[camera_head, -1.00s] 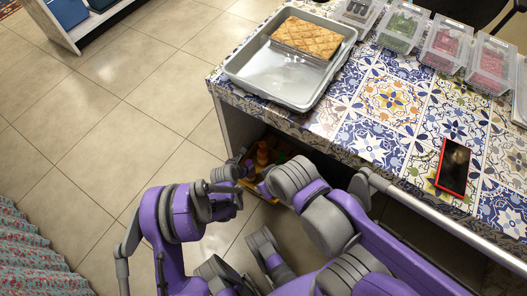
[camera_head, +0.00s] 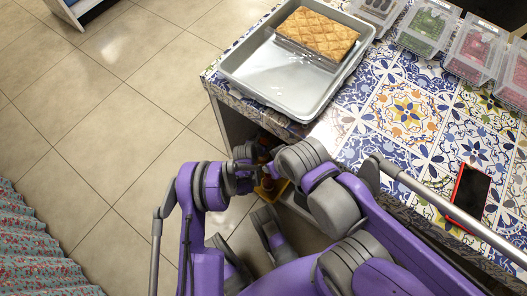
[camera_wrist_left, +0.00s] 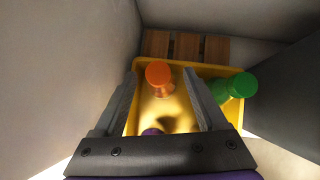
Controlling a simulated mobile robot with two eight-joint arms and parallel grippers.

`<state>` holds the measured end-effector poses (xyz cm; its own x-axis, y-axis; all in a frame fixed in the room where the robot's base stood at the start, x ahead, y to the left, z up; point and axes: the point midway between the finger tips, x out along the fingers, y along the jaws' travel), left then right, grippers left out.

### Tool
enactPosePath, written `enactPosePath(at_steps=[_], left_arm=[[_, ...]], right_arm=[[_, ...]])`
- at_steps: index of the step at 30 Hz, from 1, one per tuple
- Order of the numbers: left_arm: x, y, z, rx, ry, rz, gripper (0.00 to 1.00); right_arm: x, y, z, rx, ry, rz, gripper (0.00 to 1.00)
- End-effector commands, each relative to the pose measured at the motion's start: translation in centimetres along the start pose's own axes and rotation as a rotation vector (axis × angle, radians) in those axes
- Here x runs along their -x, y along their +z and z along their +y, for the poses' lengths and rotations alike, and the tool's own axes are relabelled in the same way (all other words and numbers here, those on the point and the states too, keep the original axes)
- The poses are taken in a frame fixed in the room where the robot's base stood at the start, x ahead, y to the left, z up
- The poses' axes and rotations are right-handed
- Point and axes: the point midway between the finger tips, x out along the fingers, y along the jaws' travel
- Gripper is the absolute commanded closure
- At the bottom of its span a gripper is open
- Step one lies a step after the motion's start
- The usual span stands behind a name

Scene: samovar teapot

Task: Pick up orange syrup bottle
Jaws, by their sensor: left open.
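The orange syrup bottle (camera_wrist_left: 158,82) shows in the left wrist view, seen from above by its orange cap, in a yellow tray (camera_wrist_left: 214,70). A green-capped bottle (camera_wrist_left: 243,85) stands to its right in the same tray. My left gripper (camera_wrist_left: 160,74) is open, its two fingers on either side of the orange bottle in the picture; I cannot tell whether they are down level with it. In the head view my left gripper (camera_head: 245,163) is at the low shelf opening under the counter, largely hidden by arm links. My right gripper is not in view.
The tiled counter (camera_head: 395,110) overhangs the shelf and carries a metal tray (camera_head: 250,85) with pastry, clear containers (camera_head: 425,28) and a red-edged phone (camera_head: 468,190). Pale walls (camera_wrist_left: 75,75) flank the yellow tray closely. Open floor (camera_head: 100,120) lies to the left.

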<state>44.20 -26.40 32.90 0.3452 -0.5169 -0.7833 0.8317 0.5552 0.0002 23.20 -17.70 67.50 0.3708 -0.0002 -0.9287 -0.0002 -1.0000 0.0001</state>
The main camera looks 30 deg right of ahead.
Motion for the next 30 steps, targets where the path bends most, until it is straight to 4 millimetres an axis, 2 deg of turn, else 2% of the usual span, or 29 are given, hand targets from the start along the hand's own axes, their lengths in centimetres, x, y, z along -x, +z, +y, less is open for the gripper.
enactPosePath(at_steps=[5,15,21,23,30], left_arm=[[-1.0,0.0,0.0,0.0,0.0,0.0,0.26],[-5.5,0.1,0.2,0.0,0.0,-0.001,0.26],[-5.5,0.1,0.2,0.0,0.0,-0.001,0.26],[-5.5,0.1,0.2,0.0,0.0,-0.001,0.33],[-5.5,0.1,0.2,0.0,0.0,-0.001,0.76]], right_arm=[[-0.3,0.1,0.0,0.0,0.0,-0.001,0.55],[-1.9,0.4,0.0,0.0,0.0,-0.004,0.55],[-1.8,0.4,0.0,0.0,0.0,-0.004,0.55],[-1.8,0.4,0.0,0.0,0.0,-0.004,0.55],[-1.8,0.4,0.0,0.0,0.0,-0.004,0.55]])
